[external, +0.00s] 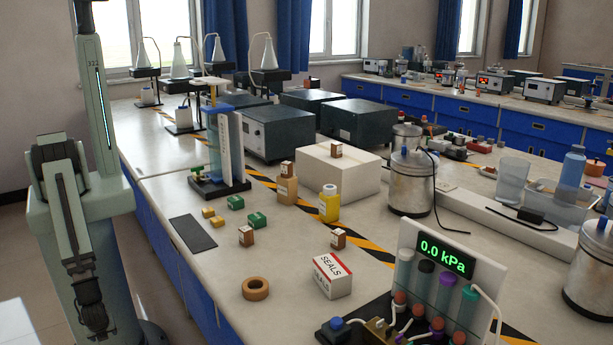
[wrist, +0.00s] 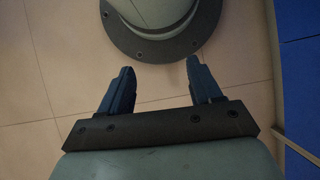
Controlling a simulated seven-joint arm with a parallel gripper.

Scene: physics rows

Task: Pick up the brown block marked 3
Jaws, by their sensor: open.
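Several small brown blocks with pale labels are in the external view. One (external: 246,236) is on the near bench left of the SEALS box, and another (external: 338,238) is just behind that box. One (external: 287,168) is on top of a larger tan block (external: 287,190), and one (external: 336,149) is on a white box. The label marks are too small to read, so I cannot tell which is marked 3. My gripper (external: 97,318) hangs low beside the bench, far from the blocks. In the wrist view my gripper (wrist: 160,67) is open and empty, above the floor.
The SEALS box (external: 333,276), a tan ring (external: 256,288), a yellow bottle (external: 329,204) and green blocks (external: 257,220) are near the brown blocks. A pressure display rack (external: 446,256) stands at the front right. A dark mat (external: 193,233) lies by the bench's left edge.

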